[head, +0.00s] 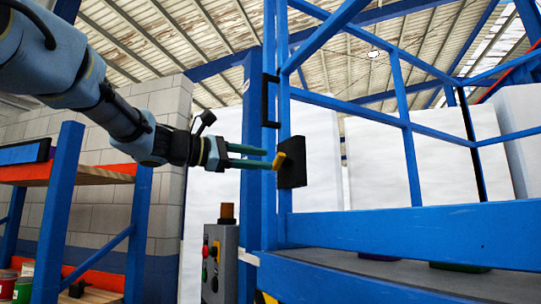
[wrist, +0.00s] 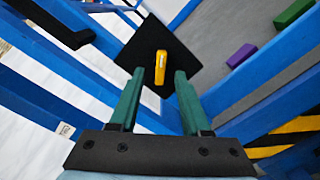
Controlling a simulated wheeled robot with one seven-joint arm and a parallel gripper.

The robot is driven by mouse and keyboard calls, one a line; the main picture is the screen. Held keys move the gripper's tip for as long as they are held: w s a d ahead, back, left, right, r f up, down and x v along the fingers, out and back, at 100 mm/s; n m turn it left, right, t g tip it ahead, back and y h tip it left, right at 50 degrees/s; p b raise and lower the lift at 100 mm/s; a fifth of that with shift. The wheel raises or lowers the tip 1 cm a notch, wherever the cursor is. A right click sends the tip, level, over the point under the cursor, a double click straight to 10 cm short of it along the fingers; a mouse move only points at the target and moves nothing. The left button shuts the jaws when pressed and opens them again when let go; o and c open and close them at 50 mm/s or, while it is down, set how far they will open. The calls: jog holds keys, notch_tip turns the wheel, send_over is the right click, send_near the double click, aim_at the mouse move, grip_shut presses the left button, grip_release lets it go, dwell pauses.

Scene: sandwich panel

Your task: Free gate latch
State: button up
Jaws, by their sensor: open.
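The gate latch is a small yellow handle (head: 279,160) on a black square plate (head: 293,163), fixed to a blue post of the gate frame. In the wrist view the yellow handle (wrist: 161,70) stands lengthwise between the fingertips, in front of the black plate (wrist: 183,57). My gripper (head: 268,158) reaches in from the left, its green fingers level with the handle. In the wrist view the fingers of my gripper (wrist: 160,84) are apart, one on each side of the handle, with visible gaps. I cannot tell whether the tips touch the plate.
A black pull handle (head: 268,101) sits above the latch on the blue gate frame (head: 283,205). A grey control box (head: 219,262) with buttons stands below my gripper. A blue and orange rack (head: 66,200) is at left. Purple (wrist: 241,55) and green (wrist: 293,13) blocks lie on the platform.

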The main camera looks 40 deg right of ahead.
aim_at(275, 161)
jog(key=shift+p+x, duration=0.45)
jog(key=shift+x, duration=1.45)
jog(key=shift+s, duration=0.1)
jog(key=shift+c, duration=0.4)
grip_shut()
jog(key=shift+f, duration=0.1)
